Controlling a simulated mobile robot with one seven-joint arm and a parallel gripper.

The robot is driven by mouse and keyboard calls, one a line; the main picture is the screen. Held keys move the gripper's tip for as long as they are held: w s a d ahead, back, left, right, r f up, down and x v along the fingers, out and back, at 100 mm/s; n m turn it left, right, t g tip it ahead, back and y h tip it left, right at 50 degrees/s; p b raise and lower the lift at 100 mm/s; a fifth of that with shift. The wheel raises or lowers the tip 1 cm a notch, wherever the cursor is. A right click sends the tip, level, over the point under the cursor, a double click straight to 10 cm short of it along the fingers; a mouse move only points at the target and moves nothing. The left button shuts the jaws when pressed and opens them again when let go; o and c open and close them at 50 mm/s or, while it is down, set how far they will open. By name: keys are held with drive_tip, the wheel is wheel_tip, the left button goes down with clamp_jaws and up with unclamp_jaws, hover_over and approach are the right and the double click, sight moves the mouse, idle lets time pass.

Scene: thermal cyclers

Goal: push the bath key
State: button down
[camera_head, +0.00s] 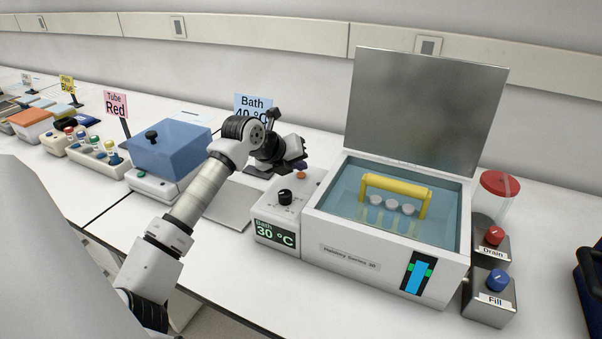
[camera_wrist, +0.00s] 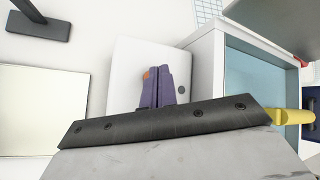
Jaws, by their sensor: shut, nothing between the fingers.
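The water bath (camera_head: 345,235) stands with its lid (camera_head: 430,100) raised. Its control box (camera_head: 268,206) is on its left, with a black knob (camera_head: 285,197) and a display (camera_head: 274,234) reading "Bath 30 °C". A small orange key (camera_head: 301,174) sits on top of the box near its back. My gripper (camera_head: 299,164) is shut and empty just above and behind that key. In the wrist view the purple fingers (camera_wrist: 164,74) are together over the white box top (camera_wrist: 130,55), and a bit of the orange key (camera_wrist: 147,74) shows beside their left edge. I cannot tell whether they touch it.
A "Bath 40 °C" sign (camera_head: 253,107) stands behind my arm. A yellow-handled rack (camera_head: 397,187) sits in the bath water. Drain (camera_head: 493,240) and Fill (camera_head: 492,290) knobs stand right. A blue-lidded device (camera_head: 168,148) is left.

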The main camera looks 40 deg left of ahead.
wheel_tip(320, 180, up, 6)
drive_tip(key=p, duration=0.2)
idle(0.5)
